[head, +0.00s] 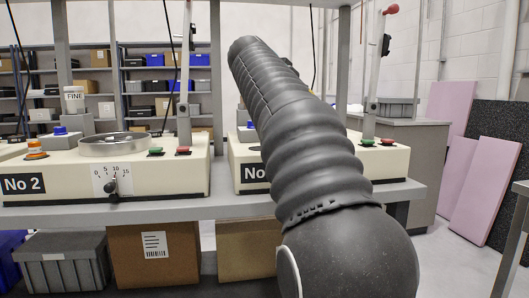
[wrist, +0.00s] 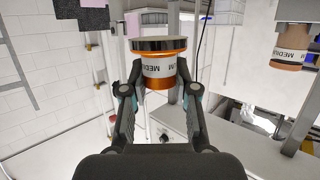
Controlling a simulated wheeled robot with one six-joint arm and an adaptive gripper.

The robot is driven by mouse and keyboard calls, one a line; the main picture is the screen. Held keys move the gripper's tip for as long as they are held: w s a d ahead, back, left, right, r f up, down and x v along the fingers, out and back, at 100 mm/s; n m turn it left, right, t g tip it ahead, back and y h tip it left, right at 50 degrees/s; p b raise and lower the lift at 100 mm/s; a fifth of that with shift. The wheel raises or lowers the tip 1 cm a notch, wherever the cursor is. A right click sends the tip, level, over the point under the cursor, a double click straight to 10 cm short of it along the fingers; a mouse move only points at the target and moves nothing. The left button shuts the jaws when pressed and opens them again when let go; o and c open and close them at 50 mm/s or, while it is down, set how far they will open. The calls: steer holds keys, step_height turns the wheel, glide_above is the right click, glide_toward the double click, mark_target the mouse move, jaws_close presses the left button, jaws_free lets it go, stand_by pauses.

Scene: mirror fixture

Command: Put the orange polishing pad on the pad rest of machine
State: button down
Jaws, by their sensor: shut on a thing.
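In the wrist view, my gripper (wrist: 158,88) is shut on an orange and white cylinder, the polishing pad (wrist: 158,67), with upside-down lettering that reads like "MEDIUM" and a dark disc at its far end. The fingers grip it from both sides. In the head view, my own black arm rises across the middle and hides the gripper and pad. Machine No 2 (head: 140,170) stands at the left with a round metal dish (head: 113,143) on top. A second machine (head: 237,165) is partly hidden behind my arm. I cannot tell which part is the pad rest.
A white "FINE" cylinder (head: 73,100) is on a column at the left. Another "MEDIUM" cylinder (wrist: 293,45) shows at the wrist view's upper right. Upright posts and levers (head: 185,75) rise from the machines. Cardboard boxes (head: 153,253) sit under the bench.

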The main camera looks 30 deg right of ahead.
steer(key=w+a+f, duration=0.4)
steer(key=w, duration=0.1)
steer(key=w+a+f, duration=0.2)
steer(key=w+a, duration=0.1)
steer(key=shift+w+f+b, duration=0.25)
steer(key=shift+f+b, duration=0.05)
steer(key=shift+f, duration=0.1)
steer(key=shift+w+f, duration=0.1)
steer(key=shift+f, duration=0.05)
steer(key=shift+f+b, duration=0.6)
steer(key=shift+f, duration=1.3)
steer(key=shift+f, duration=0.1)
steer(key=shift+f, duration=0.15)
steer(key=c, duration=0.9)
jaws_free()
